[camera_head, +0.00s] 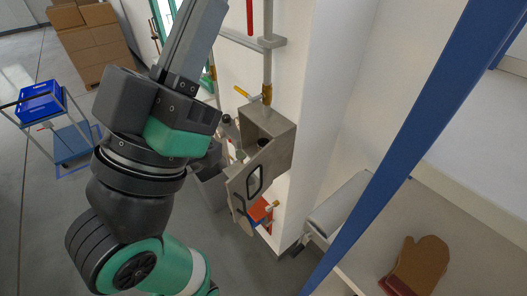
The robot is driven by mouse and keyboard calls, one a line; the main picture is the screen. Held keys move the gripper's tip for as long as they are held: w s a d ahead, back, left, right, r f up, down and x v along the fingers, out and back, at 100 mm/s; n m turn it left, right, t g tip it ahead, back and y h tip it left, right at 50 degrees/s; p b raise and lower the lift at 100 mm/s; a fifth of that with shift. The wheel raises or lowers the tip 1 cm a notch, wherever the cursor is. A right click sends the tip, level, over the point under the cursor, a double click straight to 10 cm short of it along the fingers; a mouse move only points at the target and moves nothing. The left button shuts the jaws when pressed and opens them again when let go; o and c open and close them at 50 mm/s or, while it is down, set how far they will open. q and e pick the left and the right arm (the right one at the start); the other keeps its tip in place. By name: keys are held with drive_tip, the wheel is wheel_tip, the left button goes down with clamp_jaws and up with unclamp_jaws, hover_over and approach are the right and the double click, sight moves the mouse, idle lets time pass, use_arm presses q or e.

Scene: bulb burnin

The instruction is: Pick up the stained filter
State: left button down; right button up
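I cannot make out a stained filter; anything inside the grey housing is too small or hidden to tell. The grey metal housing (277,128) is on the white wall in mid-picture, and its door (246,185), with a window opening, hangs open. My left arm fills the left-centre foreground, with its gripper (200,25) turned up toward the top edge. Its two long grey fingers lie side by side with no visible gap, and I see nothing between them. The housing is below and to the right of these fingers. My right gripper is not in view.
A pipe with a yellow-handled valve (243,92) runs above the housing, and a red part (259,211) is below it. A blue post (405,135) crosses the right side. A brown mitt (421,262) lies on a bench. A cart with a blue crate (40,102) and cardboard boxes (92,42) stand left.

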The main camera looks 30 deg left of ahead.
use_arm(q)
drive_tip(key=shift+c, duration=2.2)
unclamp_jaws()
